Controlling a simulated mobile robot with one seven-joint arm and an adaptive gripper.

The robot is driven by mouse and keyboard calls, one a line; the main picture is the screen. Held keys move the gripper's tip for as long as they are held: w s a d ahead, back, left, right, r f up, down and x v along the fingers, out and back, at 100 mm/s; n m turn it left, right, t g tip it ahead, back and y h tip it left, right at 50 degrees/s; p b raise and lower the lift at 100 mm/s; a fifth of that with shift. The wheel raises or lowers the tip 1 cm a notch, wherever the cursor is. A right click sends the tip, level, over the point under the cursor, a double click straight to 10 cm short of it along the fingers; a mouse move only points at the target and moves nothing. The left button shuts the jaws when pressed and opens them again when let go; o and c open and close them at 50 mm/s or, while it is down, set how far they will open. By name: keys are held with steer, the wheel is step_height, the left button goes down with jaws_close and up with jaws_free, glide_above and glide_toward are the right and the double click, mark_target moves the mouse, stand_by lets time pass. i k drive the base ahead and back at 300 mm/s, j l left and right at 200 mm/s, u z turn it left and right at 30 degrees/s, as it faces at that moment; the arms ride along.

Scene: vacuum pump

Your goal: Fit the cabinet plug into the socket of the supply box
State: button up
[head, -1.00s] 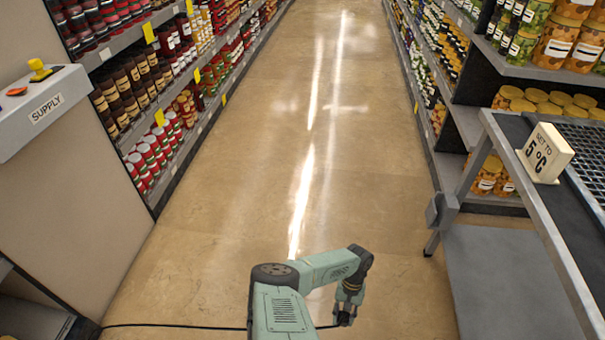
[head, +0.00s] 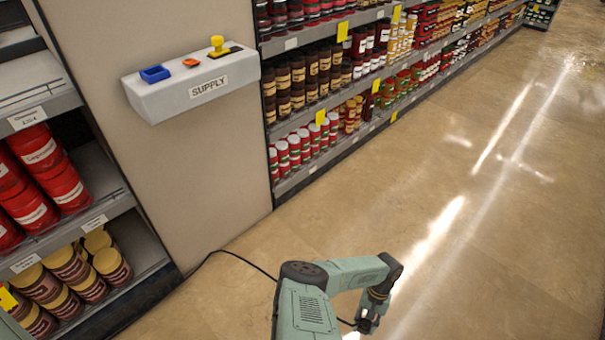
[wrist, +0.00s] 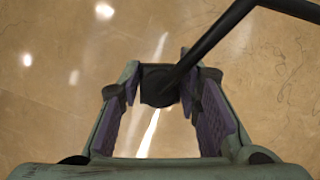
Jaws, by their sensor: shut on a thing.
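The supply box (head: 192,82) is a pale grey box labelled SUPPLY, fixed on a beige panel at the upper left of the head view. On its top are a blue square socket-like part (head: 155,74), a small orange part (head: 191,63) and a yellow lever or knob (head: 217,46). My gripper (head: 367,322) is low in the head view, to the right of and well apart from the box. In the wrist view my gripper (wrist: 160,95) is shut on a black plug (wrist: 157,85) with a thick black cable (wrist: 215,38). The plug's front is hidden.
A black cable (head: 240,257) runs along the floor from the panel's foot toward my arm. Shelves of red cans (head: 40,175) stand left of the panel, and shelves of jars (head: 310,85) to its right. The aisle floor (head: 480,240) is clear.

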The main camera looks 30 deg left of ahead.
mark_target(156, 78)
steer(key=i+l+u, duration=0.15)
steer(key=u, duration=0.2)
steer(key=i+l+u, duration=0.15)
steer(key=u, duration=0.2)
steer(key=i+l+u, duration=0.1)
steer(key=l+u, duration=0.25)
steer(key=j, duration=0.1)
